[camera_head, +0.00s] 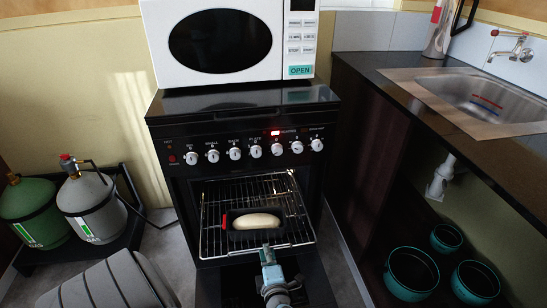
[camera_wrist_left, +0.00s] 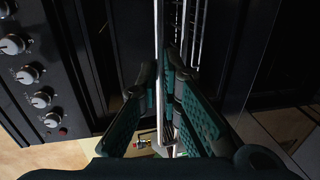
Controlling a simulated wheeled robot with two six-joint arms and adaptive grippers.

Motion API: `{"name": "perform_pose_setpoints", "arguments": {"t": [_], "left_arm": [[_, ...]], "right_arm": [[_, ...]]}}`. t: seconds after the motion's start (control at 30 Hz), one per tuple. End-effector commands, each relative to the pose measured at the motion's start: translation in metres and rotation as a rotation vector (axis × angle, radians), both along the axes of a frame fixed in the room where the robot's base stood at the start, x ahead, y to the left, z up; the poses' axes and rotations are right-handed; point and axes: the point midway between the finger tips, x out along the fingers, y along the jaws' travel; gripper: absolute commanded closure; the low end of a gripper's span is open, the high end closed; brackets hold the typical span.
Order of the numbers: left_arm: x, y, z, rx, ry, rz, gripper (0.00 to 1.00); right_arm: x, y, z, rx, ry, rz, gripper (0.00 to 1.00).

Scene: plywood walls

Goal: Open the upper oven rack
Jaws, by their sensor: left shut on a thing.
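The black oven (camera_head: 237,113) stands in the middle with its front opening exposed. A wire oven rack (camera_head: 214,215) shows in the opening and reaches forward, with a dark pan (camera_head: 228,239) holding a pale loaf (camera_head: 257,221) on it. My left gripper (camera_head: 267,256) is at the rack's front edge, near its middle. In the left wrist view, the teal fingers of the left gripper (camera_wrist_left: 163,100) are shut around a thin metal bar (camera_wrist_left: 158,45) of the rack. The lower part of the oven is largely hidden. My right gripper is not in view.
A white microwave (camera_head: 230,42) sits on the oven. Gas cylinders (camera_head: 90,205) and a grey ridged object (camera_head: 112,285) are on the left. On the right are a counter with a sink (camera_head: 480,98) and several teal-rimmed pots (camera_head: 411,272) beneath.

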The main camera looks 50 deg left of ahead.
Motion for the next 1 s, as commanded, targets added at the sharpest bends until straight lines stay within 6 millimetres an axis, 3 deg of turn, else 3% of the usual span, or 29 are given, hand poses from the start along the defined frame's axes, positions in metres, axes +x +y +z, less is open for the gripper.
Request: {"name": "perform_pose_setpoints", "arguments": {"t": [0.47, 0.5, 0.6, 0.87, 1.0], "left_arm": [[-0.006, -0.002, 0.0, 0.001, -0.001, 0.008, 1.0], [-0.005, -0.002, 0.0, 0.001, -0.001, 0.008, 0.88], [-0.005, -0.002, 0.0, 0.001, -0.002, 0.006, 0.74], [-0.005, -0.002, 0.0, 0.001, 0.0, 0.006, 0.74], [-0.005, -0.002, 0.01, 0.002, -0.003, 0.006, 0.74]], "right_arm": [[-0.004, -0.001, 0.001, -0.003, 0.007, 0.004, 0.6], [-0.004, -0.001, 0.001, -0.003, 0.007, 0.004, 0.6], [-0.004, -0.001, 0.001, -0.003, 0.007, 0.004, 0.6], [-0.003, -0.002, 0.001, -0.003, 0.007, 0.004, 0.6], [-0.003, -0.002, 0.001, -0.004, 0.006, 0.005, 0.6]]}}
